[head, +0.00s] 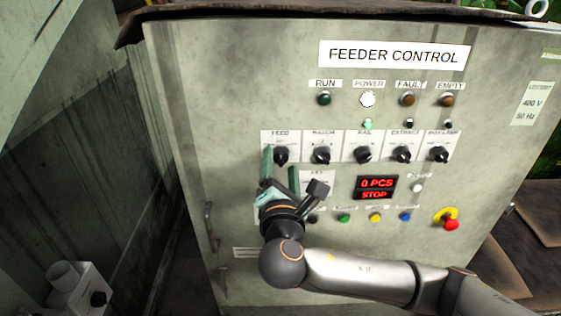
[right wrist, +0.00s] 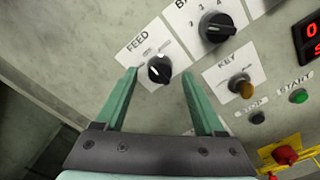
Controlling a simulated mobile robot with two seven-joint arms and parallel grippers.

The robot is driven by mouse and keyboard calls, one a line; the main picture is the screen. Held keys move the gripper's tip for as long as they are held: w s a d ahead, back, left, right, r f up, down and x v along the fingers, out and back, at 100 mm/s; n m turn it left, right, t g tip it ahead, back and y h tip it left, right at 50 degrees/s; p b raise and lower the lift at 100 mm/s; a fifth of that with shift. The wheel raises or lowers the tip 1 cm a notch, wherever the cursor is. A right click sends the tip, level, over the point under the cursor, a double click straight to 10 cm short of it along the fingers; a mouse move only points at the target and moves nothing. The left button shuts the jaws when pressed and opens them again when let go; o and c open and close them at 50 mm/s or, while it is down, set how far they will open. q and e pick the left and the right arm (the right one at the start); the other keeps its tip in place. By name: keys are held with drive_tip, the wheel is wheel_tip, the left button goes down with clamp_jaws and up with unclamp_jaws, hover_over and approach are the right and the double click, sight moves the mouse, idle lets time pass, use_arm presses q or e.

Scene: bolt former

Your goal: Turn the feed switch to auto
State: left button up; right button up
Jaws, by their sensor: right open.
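The feed switch (head: 281,156) is a black rotary knob on a white plate, leftmost in the row of knobs on the grey feeder control panel. In the right wrist view the knob (right wrist: 159,70) sits below the word FEED, with a light mark near its upper edge; the small position labels are too blurred to read. My right gripper (head: 280,162) is open, its two green fingers pointing at the panel. In the right wrist view its fingertips (right wrist: 159,73) appear on either side of the knob, apart from it. Whether they reach its depth I cannot tell. My left gripper is not in view.
Several other knobs (head: 362,155) run to the right of the feed switch. Below are a red display (head: 376,187) reading 0 PCS STOP, coloured buttons (head: 375,217) and a red emergency stop (head: 450,224). A key switch (right wrist: 241,86) is close to the right finger.

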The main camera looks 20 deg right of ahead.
drive_tip(key=shift+w+d, duration=0.15)
drive_tip(key=shift+w, duration=0.4)
clamp_jaws()
